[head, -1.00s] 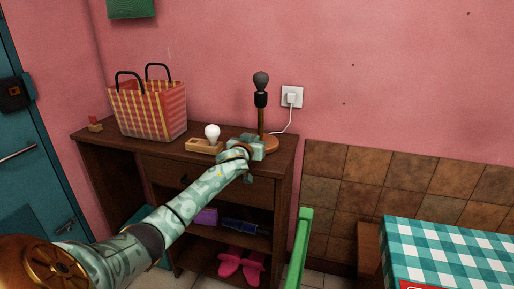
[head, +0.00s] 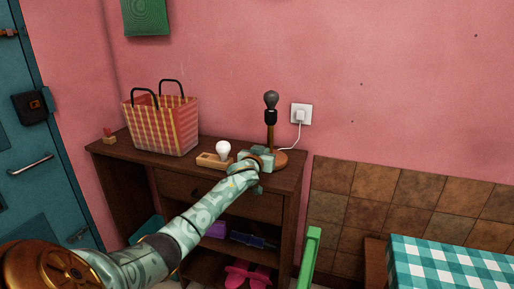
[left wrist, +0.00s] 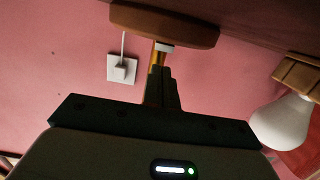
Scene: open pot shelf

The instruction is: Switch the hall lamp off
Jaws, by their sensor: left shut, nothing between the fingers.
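The hall lamp (head: 270,130) stands upright on the dresser, with a dark grey bulb that does not glow, a thin stem and a round wooden base. In the left wrist view, which is upside down, its base (left wrist: 165,24) is at the top and the brass stem hangs below. A small white part (left wrist: 165,47) shows at the foot of the stem, perhaps the switch. My left gripper (head: 264,160) is at the front left of the base. Its fingers (left wrist: 161,70) are shut and empty, in line with the stem foot; I cannot tell if they touch. My right gripper is not in view.
A white bulb (head: 223,149) in a wooden holder (head: 212,161) stands just left of my gripper. A checked bag (head: 162,127) is further left on the dresser (head: 190,187). The lamp's cord runs to the wall socket (head: 301,114). A checked table (head: 440,265) is at right.

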